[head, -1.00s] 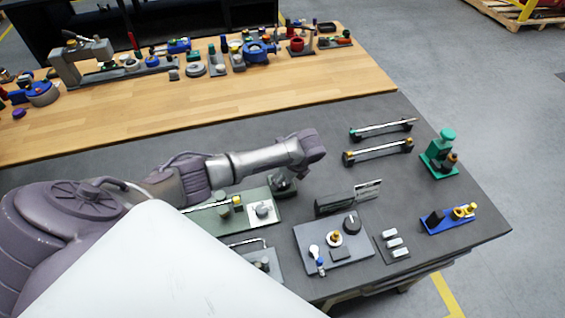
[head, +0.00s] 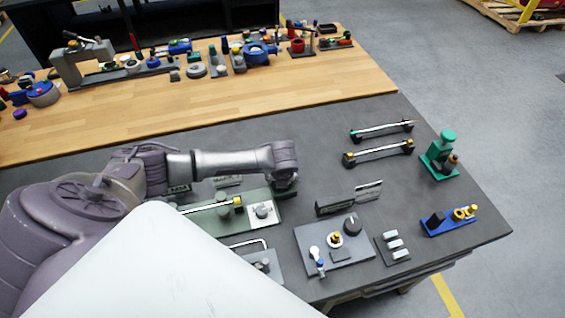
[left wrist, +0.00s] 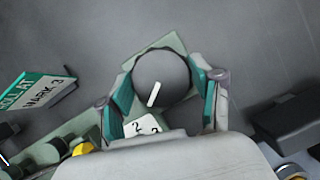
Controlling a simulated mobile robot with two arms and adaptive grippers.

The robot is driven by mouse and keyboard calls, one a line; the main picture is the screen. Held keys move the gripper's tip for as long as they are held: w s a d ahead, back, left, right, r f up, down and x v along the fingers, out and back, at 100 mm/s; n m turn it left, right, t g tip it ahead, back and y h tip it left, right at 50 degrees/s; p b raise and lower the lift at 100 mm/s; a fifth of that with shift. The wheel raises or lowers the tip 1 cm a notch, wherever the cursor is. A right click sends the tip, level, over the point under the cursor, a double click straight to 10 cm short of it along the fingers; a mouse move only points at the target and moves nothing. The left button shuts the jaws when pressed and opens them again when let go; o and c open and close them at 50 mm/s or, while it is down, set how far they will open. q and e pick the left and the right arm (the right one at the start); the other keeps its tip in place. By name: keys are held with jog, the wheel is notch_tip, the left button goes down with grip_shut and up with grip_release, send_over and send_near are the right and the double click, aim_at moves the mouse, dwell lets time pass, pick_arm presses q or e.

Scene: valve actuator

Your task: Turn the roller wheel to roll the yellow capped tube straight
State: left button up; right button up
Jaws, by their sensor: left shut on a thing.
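The roller wheel (left wrist: 160,78), a dark grey round knob with a white line, sits between the teal pads of my left gripper (left wrist: 163,92) in the left wrist view. My left gripper is shut on its sides. The white line slants down and left toward a white plate marked 2 and 3 (left wrist: 143,127). In the head view my left gripper (head: 285,186) is at the right end of a green fixture and hides the wheel. The yellow capped tube (head: 213,206) lies along that fixture, its yellow cap (head: 238,201) at the right. The right gripper is not in view.
A sign reading "ROLL AT MARK 3" (left wrist: 37,92) stands left of the wheel in the wrist view. A grey panel with knobs (head: 315,255) and a dark block (head: 335,205) are right of the fixture. Two bar stands (head: 380,153) are farther back.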

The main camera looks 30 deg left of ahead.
pick_arm(q)
jog(key=m+h, duration=0.1)
jog(key=m, duration=0.2)
jog(key=shift+a+m+t, duration=0.1)
jog(key=shift+m+t, duration=0.2)
jog(key=shift+m, duration=0.1)
jog(key=m+h, duration=0.1)
jog(key=m, duration=0.1)
jog(key=shift+m, duration=0.3)
jog(key=shift+m+h+b, duration=0.55)
jog(key=shift+m+h, duration=0.15)
jog(key=shift+m, duration=0.5)
jog(key=shift+m+h+b, duration=0.5)
jog(key=shift+m+b, duration=0.15)
jog(key=shift+m, duration=0.55)
jog(key=o, duration=1.1)
jog(key=shift+o, duration=0.2)
